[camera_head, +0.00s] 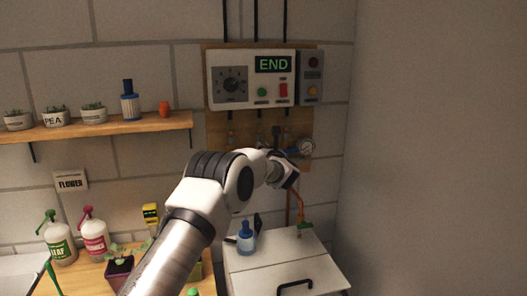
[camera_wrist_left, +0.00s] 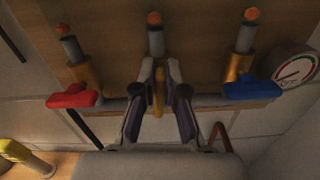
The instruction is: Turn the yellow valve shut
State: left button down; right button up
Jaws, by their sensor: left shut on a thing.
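The yellow valve handle (camera_wrist_left: 158,92) shows as a narrow strip between the fingers of my left gripper (camera_wrist_left: 160,76) in the left wrist view. The fingers are shut on it, one on each side, and hide part of it. The handle points out along the fingers, while its pipe runs across behind. In the head view my left gripper (camera_head: 287,172) is at the pipe board, and my wrist hides the yellow valve. My right gripper is not in view.
A red handle (camera_wrist_left: 73,97) is to the left and a blue handle (camera_wrist_left: 248,89) to the right, both lying sideways. A gauge (camera_head: 307,146) sits right of them. Above is a control box (camera_head: 243,101) reading END. A blue bottle (camera_head: 246,240) stands on the white cabinet (camera_head: 270,276) below.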

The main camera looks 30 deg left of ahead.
pick_arm(q)
jog(key=m+b, duration=0.1)
jog(key=m, duration=0.2)
jog(key=shift+w+d+f+b, duration=0.1)
jog(key=shift+w+f+b, duration=0.1)
jog(key=shift+f+b, duration=0.15)
jog(key=m, duration=0.4)
jog(key=m+p, duration=0.1)
jog(key=m, duration=0.4)
jog(key=w+f+m, duration=0.1)
jog(key=m, duration=0.3)
jog(key=shift+d+f+p, duration=0.1)
jog(key=shift+d+p, duration=0.25)
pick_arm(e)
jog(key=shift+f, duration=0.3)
pick_arm(q)
jog(key=shift+m, duration=0.4)
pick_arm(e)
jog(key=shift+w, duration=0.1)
pick_arm(q)
jog(key=c, duration=1.2)
grip_release()
jog(key=shift+a, duration=0.15)
jog(key=v, duration=1.1)
jog(key=shift+s+f, duration=0.15)
jog(key=shift+s, duration=0.2)
